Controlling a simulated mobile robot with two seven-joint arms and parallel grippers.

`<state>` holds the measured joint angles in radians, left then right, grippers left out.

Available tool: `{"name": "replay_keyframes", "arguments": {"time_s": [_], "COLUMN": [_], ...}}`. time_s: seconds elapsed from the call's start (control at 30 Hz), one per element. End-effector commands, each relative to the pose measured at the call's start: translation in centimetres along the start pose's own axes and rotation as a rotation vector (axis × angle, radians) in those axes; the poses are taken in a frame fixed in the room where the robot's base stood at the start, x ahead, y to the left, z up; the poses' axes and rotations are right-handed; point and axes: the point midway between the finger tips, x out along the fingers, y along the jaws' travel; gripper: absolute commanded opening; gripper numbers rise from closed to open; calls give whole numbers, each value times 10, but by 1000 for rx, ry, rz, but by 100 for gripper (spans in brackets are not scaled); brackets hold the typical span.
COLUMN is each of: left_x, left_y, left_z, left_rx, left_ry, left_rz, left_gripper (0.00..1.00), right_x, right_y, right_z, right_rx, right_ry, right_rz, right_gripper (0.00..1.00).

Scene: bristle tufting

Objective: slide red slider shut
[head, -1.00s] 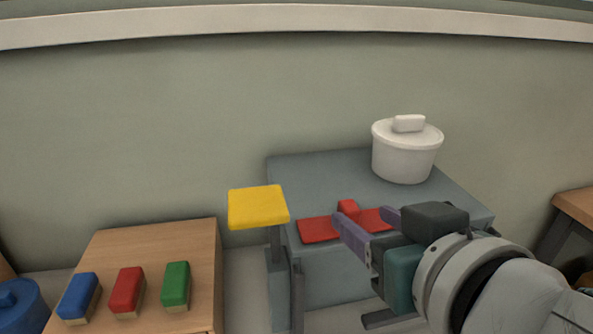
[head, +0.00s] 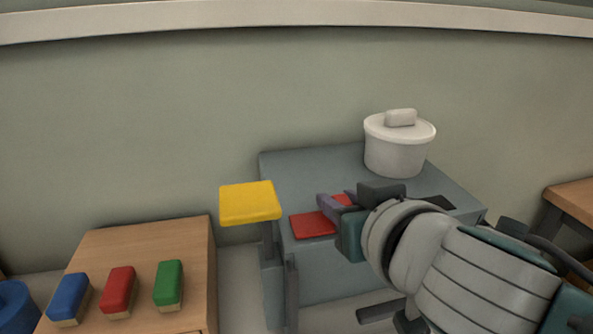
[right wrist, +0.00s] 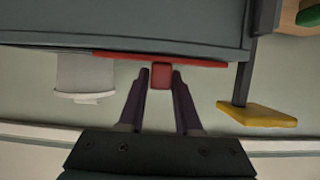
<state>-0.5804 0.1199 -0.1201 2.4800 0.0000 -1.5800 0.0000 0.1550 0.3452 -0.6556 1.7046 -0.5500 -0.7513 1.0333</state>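The red slider (head: 312,225) is a flat red plate on the top of the grey cabinet (head: 300,175). Its raised red knob (right wrist: 161,76) shows in the right wrist view between my right gripper's fingertips (right wrist: 160,73). The fingers are open, one on each side of the knob, with a small gap visible on both sides. In the head view my right gripper (head: 335,203) reaches over the slider and hides its right part and most of the knob. A dark slot (head: 438,203) shows in the cabinet top to the right. My left gripper is in neither view.
A white lidded pot (head: 397,150) stands behind on the cabinet top. A yellow pad (head: 250,202) on a post stands at the cabinet's left. A wooden table (head: 145,245) at left holds blue (head: 69,296), red (head: 119,289) and green (head: 168,283) brushes.

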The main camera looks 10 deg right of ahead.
Motion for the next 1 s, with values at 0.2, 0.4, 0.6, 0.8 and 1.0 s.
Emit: {"name": "replay_keyframes", "arguments": {"time_s": [0.2,0.4,0.6,0.8,1.0], "left_x": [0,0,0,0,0], "left_y": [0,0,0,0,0], "left_z": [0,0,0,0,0], "left_rx": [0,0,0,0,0], "left_ry": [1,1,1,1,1], "left_rz": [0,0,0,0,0], "left_gripper": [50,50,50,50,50], "right_x": [0,0,0,0,0], "right_y": [0,0,0,0,0], "right_z": [0,0,0,0,0], "right_rx": [0,0,0,0,0], "right_ry": [0,0,0,0,0], "right_rz": [0,0,0,0,0], "right_gripper": [7,0,0,0,0]}}
